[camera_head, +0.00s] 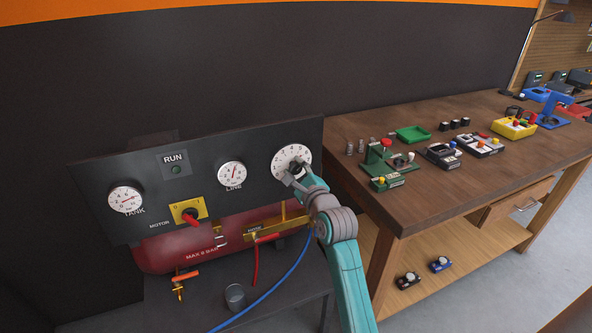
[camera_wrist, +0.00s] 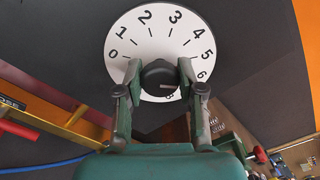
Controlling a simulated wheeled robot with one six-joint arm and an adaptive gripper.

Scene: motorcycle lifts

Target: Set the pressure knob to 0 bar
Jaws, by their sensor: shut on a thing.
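The pressure knob (camera_wrist: 158,79) is a black round knob at the centre of a white dial (camera_wrist: 160,45) numbered from 0 at the left, over the top, to 6 at the right. In the head view the dial (camera_head: 290,156) is at the right end of the dark panel. My gripper (camera_wrist: 160,68) has one finger on each side of the knob and is shut on it. A pale line on the knob seems to point right, slightly below the 6; the fingers hide part of the lower dial. In the head view my gripper (camera_head: 297,170) covers the knob.
The dark panel (camera_head: 100,178) also carries the TANK gauge (camera_head: 125,200), LINE gauge (camera_head: 232,174), RUN lamp (camera_head: 176,169) and a red motor switch (camera_head: 190,216). A red tank (camera_head: 165,250) and blue hose (camera_head: 282,280) are below. A wooden workbench (camera_head: 400,205) stands close at the right.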

